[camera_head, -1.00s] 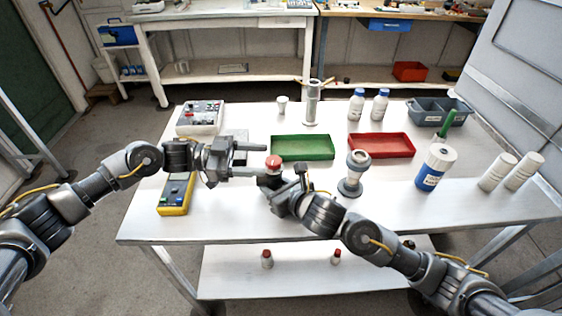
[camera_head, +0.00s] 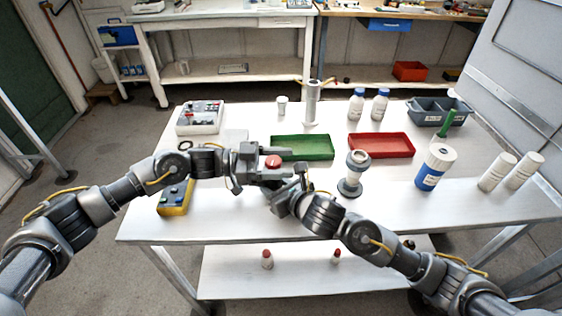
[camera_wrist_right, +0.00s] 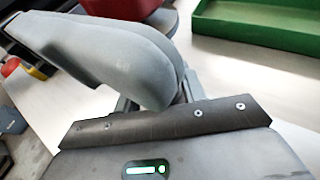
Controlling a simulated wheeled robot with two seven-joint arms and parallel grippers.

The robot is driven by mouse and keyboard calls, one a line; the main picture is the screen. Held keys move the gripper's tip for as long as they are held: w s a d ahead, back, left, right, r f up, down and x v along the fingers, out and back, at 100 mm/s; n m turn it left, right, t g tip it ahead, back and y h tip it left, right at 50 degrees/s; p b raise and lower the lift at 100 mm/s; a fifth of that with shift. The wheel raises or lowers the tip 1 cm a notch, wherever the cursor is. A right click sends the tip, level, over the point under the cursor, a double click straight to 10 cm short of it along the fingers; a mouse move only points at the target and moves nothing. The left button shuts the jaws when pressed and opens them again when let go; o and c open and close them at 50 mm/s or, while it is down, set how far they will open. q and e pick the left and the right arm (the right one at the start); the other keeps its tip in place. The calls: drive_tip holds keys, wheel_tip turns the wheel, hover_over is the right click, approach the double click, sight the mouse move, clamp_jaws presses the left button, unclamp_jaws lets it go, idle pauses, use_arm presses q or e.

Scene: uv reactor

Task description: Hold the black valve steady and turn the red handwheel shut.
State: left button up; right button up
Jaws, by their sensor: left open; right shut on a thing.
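The red handwheel (camera_head: 273,161) sits on top of the black valve on the white table. My left gripper (camera_head: 276,163) is open, with its fingers on either side of the handwheel; I cannot tell if they touch it. My right gripper (camera_head: 283,184) is shut on the black valve, which the grippers mostly hide in the head view. In the right wrist view, the red handwheel (camera_wrist_right: 120,6) is cut off at the top edge, and a dark part of the black valve (camera_wrist_right: 163,20) shows behind a large grey finger.
A green tray (camera_head: 332,148) lies just behind the grippers, with a red tray (camera_head: 409,150) to its right. A grey flanged pipe piece (camera_head: 350,188) stands close to the right of my right gripper. A yellow meter (camera_head: 174,209) lies under my left arm.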

use_arm(q)
drive_tip(key=c, duration=1)
drive_tip(key=shift+m+g, duration=0.4)
drive_tip(key=shift+g, duration=0.2)
drive_tip(key=m+g, duration=0.1)
drive_tip(key=g, duration=0.1)
drive_tip(key=m+g+y, duration=0.1)
drive_tip(key=m+g, duration=0.1)
drive_tip(key=m+g+y, duration=0.1)
drive_tip(key=g, duration=0.2)
drive_tip(key=shift+s+m, duration=0.3)
drive_tip(key=shift+s, duration=0.1)
drive_tip(key=shift+s+a+m+g+y, duration=0.1)
drive_tip(key=shift+s+m+g+y, duration=0.05)
drive_tip(key=shift+m+g+y, duration=0.9)
drive_tip(key=shift+s+a+m+g+y, duration=0.1)
drive_tip(key=shift+m+g+y, duration=0.7)
drive_tip(key=shift+g, duration=0.35)
drive_tip(key=shift+y, duration=0.25)
